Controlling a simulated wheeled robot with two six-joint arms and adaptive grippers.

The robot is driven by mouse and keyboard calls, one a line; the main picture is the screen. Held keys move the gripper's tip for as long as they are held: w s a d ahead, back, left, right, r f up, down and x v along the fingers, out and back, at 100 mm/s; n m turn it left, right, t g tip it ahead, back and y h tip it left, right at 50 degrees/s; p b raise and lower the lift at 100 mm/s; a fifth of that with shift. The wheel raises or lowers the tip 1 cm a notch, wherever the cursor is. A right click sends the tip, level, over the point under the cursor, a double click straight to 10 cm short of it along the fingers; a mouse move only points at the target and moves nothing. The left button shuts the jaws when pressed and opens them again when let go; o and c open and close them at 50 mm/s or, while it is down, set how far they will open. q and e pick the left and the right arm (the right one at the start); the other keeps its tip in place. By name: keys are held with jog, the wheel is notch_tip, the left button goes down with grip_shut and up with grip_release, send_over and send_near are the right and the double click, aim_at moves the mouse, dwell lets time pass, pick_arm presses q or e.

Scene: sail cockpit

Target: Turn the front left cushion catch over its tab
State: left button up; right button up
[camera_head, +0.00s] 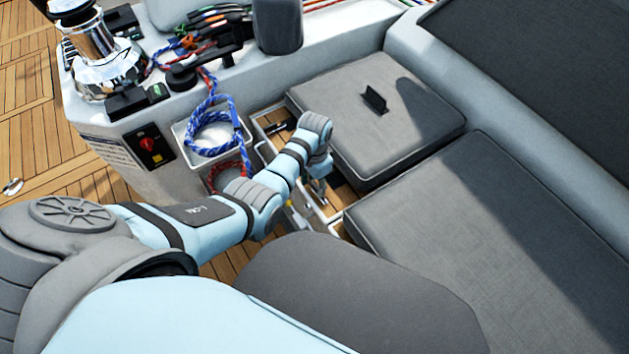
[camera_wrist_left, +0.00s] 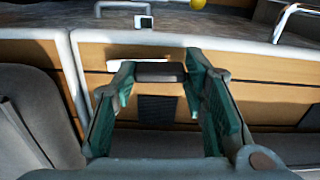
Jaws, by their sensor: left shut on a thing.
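My left gripper (camera_head: 318,190) reaches down into the gap beside the grey square seat cushion (camera_head: 380,125). In the left wrist view, the left gripper (camera_wrist_left: 160,75) has its two green-padded fingers on either side of a small dark catch (camera_wrist_left: 160,71) and is shut on it. The catch sits in front of a wooden panel (camera_wrist_left: 265,95). A dark textured patch (camera_wrist_left: 157,108) shows below the catch; I cannot tell if it is the tab. In the head view, the arm and gripper hide the catch. My right gripper is not in view.
A larger grey cushion (camera_head: 480,225) lies at the right. A white bin (camera_head: 190,150) with blue rope (camera_head: 212,125), a red switch panel (camera_head: 150,145) and a chrome winch (camera_head: 105,65) are to the left.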

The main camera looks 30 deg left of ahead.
aim_at(314, 184)
pick_arm(q)
jog(key=n+p, duration=0.1)
jog(key=n, duration=0.1)
jog(key=shift+r+n+p, duration=0.15)
jog(key=shift+n+p, duration=0.25)
jog(key=n+p, duration=0.1)
jog(key=n, duration=0.3)
jog(key=shift+n, duration=0.3)
jog(key=n+p, duration=0.1)
jog(key=n, duration=0.8)
jog(key=shift+n+p, duration=0.3)
jog(key=o, duration=1.2)
jog(key=shift+c, duration=0.2)
jog(key=shift+w+r, duration=0.15)
jog(key=shift+r, duration=0.1)
notch_tip(314, 184, up, 11)
